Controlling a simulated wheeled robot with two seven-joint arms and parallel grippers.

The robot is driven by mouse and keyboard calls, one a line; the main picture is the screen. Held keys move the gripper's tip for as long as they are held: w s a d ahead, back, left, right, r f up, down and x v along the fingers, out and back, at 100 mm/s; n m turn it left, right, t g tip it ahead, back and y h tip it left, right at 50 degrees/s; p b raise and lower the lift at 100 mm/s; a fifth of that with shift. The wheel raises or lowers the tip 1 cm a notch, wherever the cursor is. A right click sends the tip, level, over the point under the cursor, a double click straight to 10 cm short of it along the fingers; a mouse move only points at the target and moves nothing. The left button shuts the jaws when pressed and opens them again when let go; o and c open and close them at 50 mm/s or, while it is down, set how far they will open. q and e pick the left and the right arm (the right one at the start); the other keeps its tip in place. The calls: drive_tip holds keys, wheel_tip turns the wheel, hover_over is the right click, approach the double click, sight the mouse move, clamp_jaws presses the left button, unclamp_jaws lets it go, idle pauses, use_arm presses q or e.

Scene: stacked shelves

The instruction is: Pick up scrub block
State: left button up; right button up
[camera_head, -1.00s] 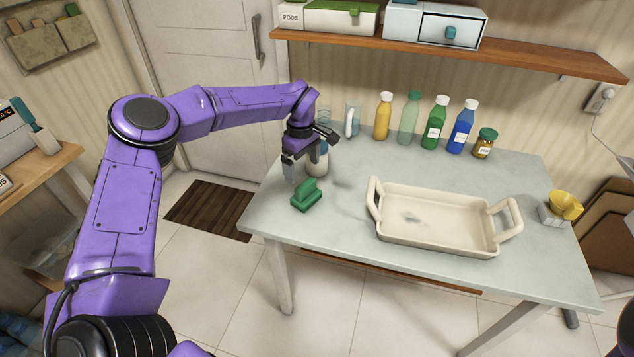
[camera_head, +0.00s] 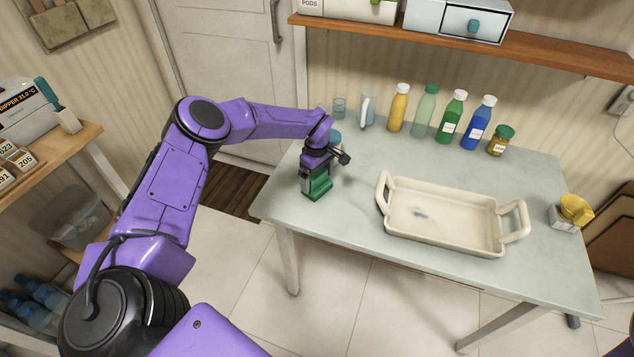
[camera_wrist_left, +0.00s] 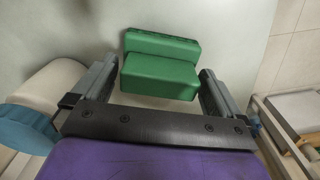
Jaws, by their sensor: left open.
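The green scrub block (camera_head: 318,189) stands on the grey table near its left end. My left gripper (camera_head: 310,184) is right at it from above, partly covering it in the head view. In the left wrist view the scrub block (camera_wrist_left: 160,68) lies between the two open fingers of my left gripper (camera_wrist_left: 160,88). My right gripper is not in view.
A white bottle with a blue cap (camera_wrist_left: 30,125) stands close beside my left finger. A cream tray (camera_head: 440,240) with two handles takes the table's middle. Several bottles, such as the yellow one (camera_head: 397,110), line the back. A yellow item (camera_head: 575,208) sits at the right end.

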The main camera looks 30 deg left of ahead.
sight(317, 174)
use_arm(q)
drive_tip(key=c, duration=1)
drive_tip(key=shift+r, duration=0.3)
wheel_tip(317, 174, up, 3)
drive_tip(key=shift+f+b, duration=0.1)
drive_tip(key=shift+b, duration=0.4)
drive_tip(key=s+d+r+b, duration=0.3)
drive_tip(key=s+d+r, duration=0.3)
drive_tip(key=s+r, duration=0.3)
drive_tip(key=s, duration=0.3)
drive_tip(key=shift+s+r+b, duration=0.3)
drive_tip(key=shift+s+r, duration=0.05)
drive_tip(key=o, duration=0.3)
drive_tip(key=shift+d+f, duration=0.1)
drive_tip(key=shift+c, duration=0.2)
